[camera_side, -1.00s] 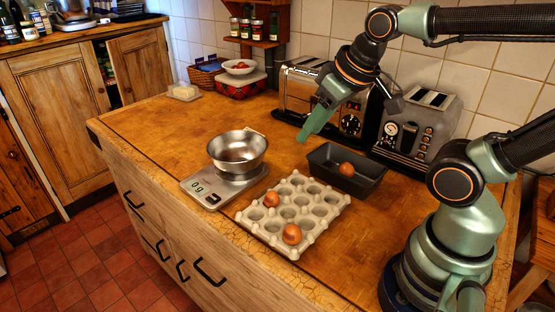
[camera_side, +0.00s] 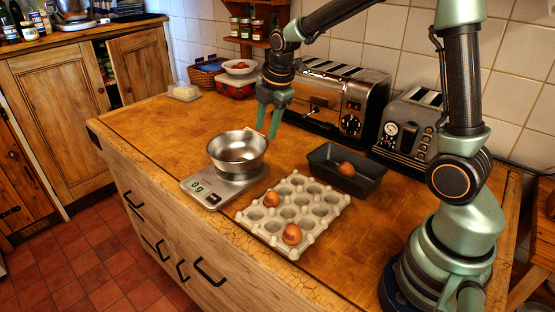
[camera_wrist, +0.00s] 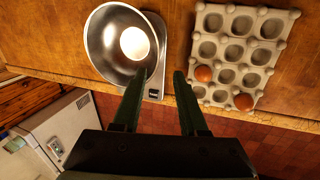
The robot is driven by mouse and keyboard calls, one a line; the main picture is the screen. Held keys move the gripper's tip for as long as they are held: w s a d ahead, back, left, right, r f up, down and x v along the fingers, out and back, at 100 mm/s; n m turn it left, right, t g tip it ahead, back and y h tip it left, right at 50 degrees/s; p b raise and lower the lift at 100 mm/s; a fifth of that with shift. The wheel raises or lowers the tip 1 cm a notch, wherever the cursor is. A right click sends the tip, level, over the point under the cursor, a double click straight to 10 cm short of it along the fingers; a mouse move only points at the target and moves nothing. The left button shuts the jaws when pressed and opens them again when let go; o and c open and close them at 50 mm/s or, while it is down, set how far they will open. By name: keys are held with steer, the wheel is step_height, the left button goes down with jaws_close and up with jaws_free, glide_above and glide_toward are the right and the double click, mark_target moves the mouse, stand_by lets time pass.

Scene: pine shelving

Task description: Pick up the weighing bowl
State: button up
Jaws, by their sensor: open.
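The weighing bowl (camera_side: 237,150) is a shiny metal bowl standing upright on a flat scale (camera_side: 205,194) whose display reads 0 g. A small pale tab or handle shows at the bowl's back right rim. My gripper (camera_side: 267,132) is open and points down, close to the bowl's back right side. In the side view its fingertips overlap the handle area, and I cannot tell whether they touch it.
A pale egg tray (camera_side: 315,213) with two brown eggs stands in front right of the scale. A dark loaf tin (camera_side: 365,183) holds another egg. Two toasters (camera_side: 330,95) line the wall behind. The counter left of the scale is clear.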

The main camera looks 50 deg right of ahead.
mark_target(256, 159)
steer(key=shift+n, duration=0.3)
steer(key=shift+w+a+x, duration=0.1)
steer(key=shift+x, duration=2.05)
steer(key=shift+w+a+x, duration=0.1)
steer(key=shift+w+x, duration=0.05)
steer(key=shift+x, duration=1.95)
steer(key=shift+w+a+x, duration=0.1)
steer(key=shift+x, duration=2.05)
steer(key=shift+r, duration=0.1)
jaws_close()
